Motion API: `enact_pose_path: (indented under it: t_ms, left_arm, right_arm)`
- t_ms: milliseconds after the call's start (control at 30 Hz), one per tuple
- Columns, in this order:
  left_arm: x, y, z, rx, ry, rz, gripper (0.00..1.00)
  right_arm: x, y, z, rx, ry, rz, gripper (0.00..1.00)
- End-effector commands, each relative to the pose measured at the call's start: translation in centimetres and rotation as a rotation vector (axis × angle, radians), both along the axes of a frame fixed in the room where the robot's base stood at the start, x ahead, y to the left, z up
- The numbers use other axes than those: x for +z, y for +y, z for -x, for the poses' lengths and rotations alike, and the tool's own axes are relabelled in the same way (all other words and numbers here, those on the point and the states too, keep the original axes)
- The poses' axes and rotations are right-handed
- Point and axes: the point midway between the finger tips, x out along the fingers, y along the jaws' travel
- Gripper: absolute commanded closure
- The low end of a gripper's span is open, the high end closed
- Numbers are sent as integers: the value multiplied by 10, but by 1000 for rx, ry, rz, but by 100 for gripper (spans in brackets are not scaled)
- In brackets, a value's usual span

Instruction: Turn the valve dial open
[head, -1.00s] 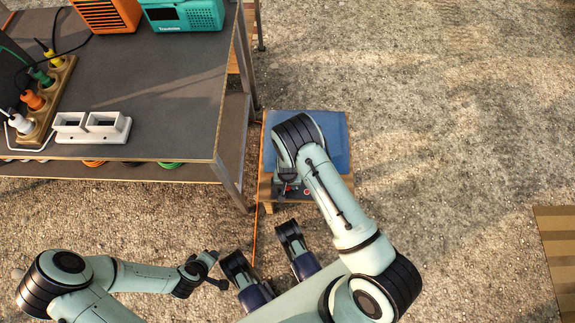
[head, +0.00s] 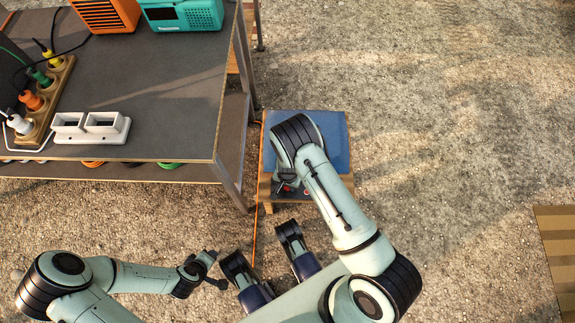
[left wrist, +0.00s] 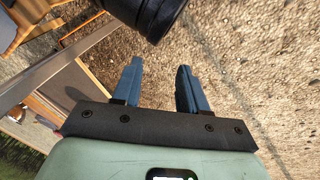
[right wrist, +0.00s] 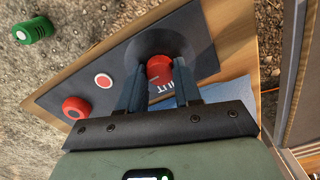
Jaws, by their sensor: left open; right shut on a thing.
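The red valve dial (right wrist: 159,66) sits on a dark round base on a dark panel (right wrist: 195,50) in the right wrist view. My right gripper (right wrist: 157,75) is shut on the dial, one finger on each side. Part of a white word ending in "HUT" shows beside it. In the head view my right arm reaches down over the blue-topped wooden stand (head: 335,135) and mostly hides the dial. My left gripper (left wrist: 158,72) is open and empty above the gravel; it also shows at lower left in the head view (head: 214,268).
The panel also carries a second red knob (right wrist: 76,107) and a red button with a white ring (right wrist: 103,81). A green object (right wrist: 33,30) lies on the gravel. A grey-topped table (head: 170,90) stands left of the stand. An orange cable (head: 255,225) runs beside the stand.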

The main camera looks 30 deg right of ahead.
Motion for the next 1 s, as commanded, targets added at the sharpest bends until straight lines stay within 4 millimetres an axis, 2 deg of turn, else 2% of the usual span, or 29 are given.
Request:
enact_pose_path:
  t_ms: [67, 100, 133, 167, 433, 567, 667, 1000]
  left_arm:
    - [0, 0, 0, 0, 0, 0, 57]
    - [0, 0, 0, 0, 0, 0, 57]
    - [0, 0, 0, 0, 0, 0, 57]
    - [0, 0, 0, 0, 0, 0, 57]
    - [0, 0, 0, 0, 1, 0, 57]
    - [4, -2, 4, -4, 10, 5, 57]
    - [10, -6, 11, -12, 27, 15, 57]
    - [37, -25, 48, -52, 125, 62, 57]
  right_arm:
    - [0, 0, 0, 1, 0, 0, 97]
    - [0, 0, 0, 1, 0, 0, 53]
    - [0, 0, 0, 1, 0, 0, 44]
    - [0, 0, 0, 1, 0, 0, 41]
    - [1, 0, 0, 2, 0, 0, 41]
    - [10, 0, -1, 2, -1, 0, 41]
    - [28, 1, -1, 3, -4, 0, 41]
    - [104, 1, -1, 3, -4, 0, 41]
